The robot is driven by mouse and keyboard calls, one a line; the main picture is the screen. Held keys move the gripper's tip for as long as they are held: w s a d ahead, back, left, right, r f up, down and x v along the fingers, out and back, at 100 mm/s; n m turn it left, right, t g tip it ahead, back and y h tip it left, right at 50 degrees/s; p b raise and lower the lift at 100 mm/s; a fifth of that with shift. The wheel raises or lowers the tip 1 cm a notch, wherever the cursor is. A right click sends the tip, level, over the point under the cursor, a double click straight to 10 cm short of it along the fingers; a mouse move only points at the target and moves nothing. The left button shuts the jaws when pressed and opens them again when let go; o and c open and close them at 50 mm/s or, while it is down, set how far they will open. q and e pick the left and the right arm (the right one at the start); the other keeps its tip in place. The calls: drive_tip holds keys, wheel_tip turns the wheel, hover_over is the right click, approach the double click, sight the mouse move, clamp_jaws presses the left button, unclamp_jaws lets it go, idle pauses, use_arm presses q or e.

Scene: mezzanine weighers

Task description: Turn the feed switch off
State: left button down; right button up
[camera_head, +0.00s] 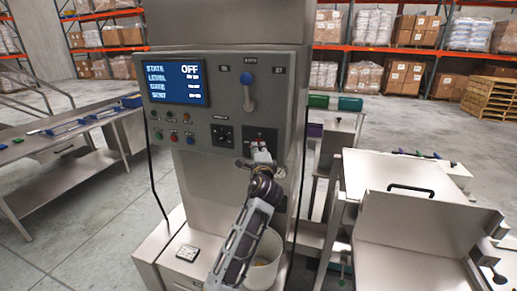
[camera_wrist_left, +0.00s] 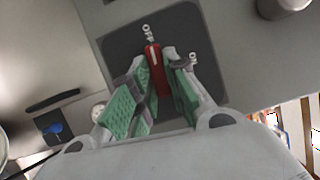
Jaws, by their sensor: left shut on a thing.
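The feed switch is a red lever (camera_wrist_left: 155,66) on a dark square plate (camera_wrist_left: 120,48) in the left wrist view. The plate (camera_head: 250,134) also shows at the lower right of the machine's panel in the head view. My left gripper (camera_head: 260,153) reaches up to this plate and hides most of it. Its green-padded fingers (camera_wrist_left: 158,80) are shut on the red lever, one on each side. The panel's display (camera_head: 178,82) reads STATE OFF in its top line. My right gripper is not in view.
A white bucket (camera_head: 266,270) stands below, partly behind my arm. A metal bench (camera_head: 60,172) is left; a steel hopper (camera_head: 405,235) is right.

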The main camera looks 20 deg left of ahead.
use_arm(q)
drive_tip(key=shift+n, duration=0.5)
drive_tip(key=c, duration=1.4)
unclamp_jaws()
drive_tip(key=shift+s, duration=0.15)
drive_tip(key=shift+v, duration=5.85)
drive_tip(key=shift+r, duration=0.15)
